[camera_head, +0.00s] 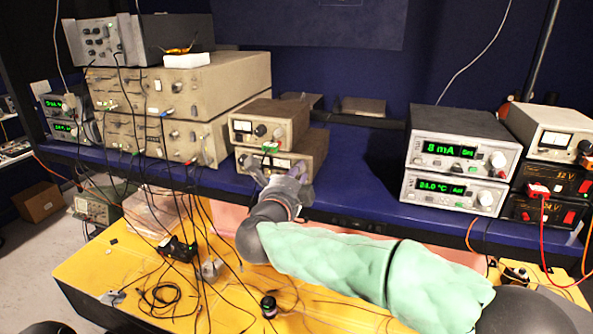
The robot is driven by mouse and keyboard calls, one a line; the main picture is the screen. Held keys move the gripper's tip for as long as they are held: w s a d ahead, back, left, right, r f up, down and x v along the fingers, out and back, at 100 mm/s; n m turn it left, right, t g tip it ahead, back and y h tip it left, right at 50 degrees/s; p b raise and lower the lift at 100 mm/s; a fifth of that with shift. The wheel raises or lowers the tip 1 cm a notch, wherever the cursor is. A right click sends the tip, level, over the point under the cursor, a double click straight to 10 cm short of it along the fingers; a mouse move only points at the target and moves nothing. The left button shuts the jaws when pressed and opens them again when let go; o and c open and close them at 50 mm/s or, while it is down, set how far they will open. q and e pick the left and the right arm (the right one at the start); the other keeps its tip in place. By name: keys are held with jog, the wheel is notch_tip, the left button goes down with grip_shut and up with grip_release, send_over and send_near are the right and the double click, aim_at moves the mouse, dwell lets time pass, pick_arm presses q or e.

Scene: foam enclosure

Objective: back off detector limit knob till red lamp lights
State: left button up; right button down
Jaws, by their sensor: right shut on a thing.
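Two small beige meter units are stacked at the shelf's middle. The upper unit (268,122) shows a dial meter, a black knob (260,130) and a paler knob (279,132). The lower unit (312,153) is partly covered by my right gripper (277,170). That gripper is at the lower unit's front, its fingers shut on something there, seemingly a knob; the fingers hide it. A small green spot (270,147) shows just above the gripper. I cannot make out a lit red lamp on either unit. My left gripper is out of view.
Digital display units (461,140) stand to the right, beside black supplies (551,180) with red leads. Large beige modules (200,85) with hanging cables fill the left. Below, the yellow bench (90,268) carries loose cables and a small black knobbed item (268,305).

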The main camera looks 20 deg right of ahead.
jog(key=shift+n+p, duration=1.3)
jog(key=shift+n, duration=0.8)
jog(key=c, duration=1.1)
grip_release()
jog(key=shift+o, duration=0.2)
jog(key=v, duration=1.2)
jog(key=shift+w+a, duration=0.1)
jog(key=shift+w, duration=0.05)
